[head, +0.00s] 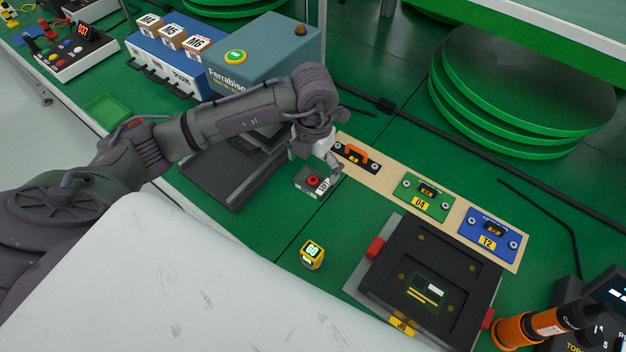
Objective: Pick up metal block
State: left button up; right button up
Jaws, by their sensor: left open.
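A small grey metal block (309,187) with a red round spot on top and a white label lies on the green table near the middle of the head view. My left arm comes in from the left, and my left gripper (324,163) points down just above and behind the block. Its fingers are small and partly hidden by the wrist; they are open. I cannot tell whether a fingertip touches the block. My right gripper is not in view.
A beige strip holds an orange-handled plate (357,157), a green plate (424,198) and a blue plate (488,236). A black fixture (380,268) and a yellow cube (312,254) stand nearer. A blue-grey Ferrabise box (265,50) stands behind my arm. Green discs (520,85) are stacked at right.

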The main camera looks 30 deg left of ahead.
aim_at(313, 180)
pick_arm(q)
notch_tip(313, 180, down, 5)
jog(key=shift+s+r+p, duration=0.15)
jog(key=shift+p, duration=0.2)
jog(key=shift+c, duration=0.2)
jog(key=shift+r, duration=0.1)
jog(key=c, duration=1)
